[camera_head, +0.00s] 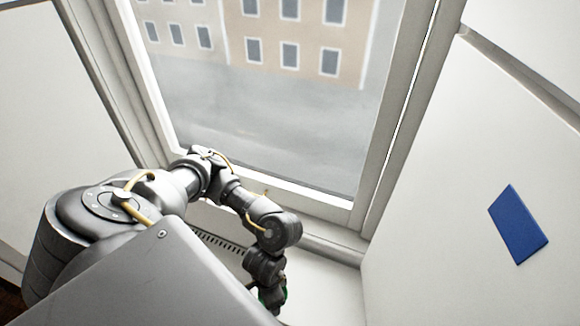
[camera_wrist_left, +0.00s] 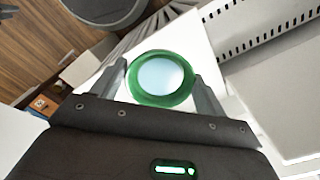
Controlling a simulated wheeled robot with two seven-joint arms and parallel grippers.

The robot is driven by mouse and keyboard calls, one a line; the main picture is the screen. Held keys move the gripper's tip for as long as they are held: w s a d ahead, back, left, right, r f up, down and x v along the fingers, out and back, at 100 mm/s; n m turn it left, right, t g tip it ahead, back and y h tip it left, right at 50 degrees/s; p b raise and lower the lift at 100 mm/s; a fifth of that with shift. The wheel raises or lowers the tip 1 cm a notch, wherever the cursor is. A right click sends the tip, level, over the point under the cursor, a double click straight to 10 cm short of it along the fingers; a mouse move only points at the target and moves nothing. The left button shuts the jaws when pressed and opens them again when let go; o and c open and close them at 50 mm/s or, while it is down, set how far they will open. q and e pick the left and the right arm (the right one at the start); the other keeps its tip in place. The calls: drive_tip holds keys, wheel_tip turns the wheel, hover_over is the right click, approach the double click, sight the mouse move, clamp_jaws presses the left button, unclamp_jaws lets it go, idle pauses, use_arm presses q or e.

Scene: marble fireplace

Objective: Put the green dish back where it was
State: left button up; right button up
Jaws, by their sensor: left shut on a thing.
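The green dish (camera_wrist_left: 150,99) is a round green ring-shaped rim with a pale blue-white middle. In the left wrist view it lies between the two fingers of my left gripper (camera_wrist_left: 158,85), which is shut on it, one finger at each side. In the head view my left gripper (camera_head: 271,296) hangs low near the bottom edge, and only slivers of the green dish (camera_head: 285,293) show beside it. Most of the dish is hidden there by the gripper. I cannot tell whether the dish touches the white surface below it. My right gripper is not in view.
A white ledge (camera_head: 325,293) lies below a large window (camera_head: 270,110). A slotted grille (camera_wrist_left: 275,33) runs beside it. A blue rectangle (camera_head: 518,224) is on the white panel at the right. Wooden floor (camera_wrist_left: 40,40) shows at the wrist view's upper left.

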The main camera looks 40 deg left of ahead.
use_arm(q)
drive_tip(key=b, duration=0.2)
hover_over(290, 289)
drive_tip(key=f, duration=0.7)
drive_tip(key=shift+s, duration=0.35)
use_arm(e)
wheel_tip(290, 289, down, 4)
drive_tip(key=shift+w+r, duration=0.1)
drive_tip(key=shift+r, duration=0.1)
use_arm(q)
drive_tip(key=f+b, duration=0.1)
drive_tip(key=f, duration=0.2)
drive_tip(key=shift+w, duration=0.2)
drive_tip(key=shift+f, duration=0.2)
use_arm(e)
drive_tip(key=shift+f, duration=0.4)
use_arm(q)
drive_tip(key=shift+f, duration=0.1)
drive_tip(key=o, duration=1.2)
wheel_tip(290, 289, up, 12)
drive_tip(key=p, duration=0.3)
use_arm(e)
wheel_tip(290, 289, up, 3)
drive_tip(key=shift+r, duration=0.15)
use_arm(q)
drive_tip(key=shift+d, duration=0.1)
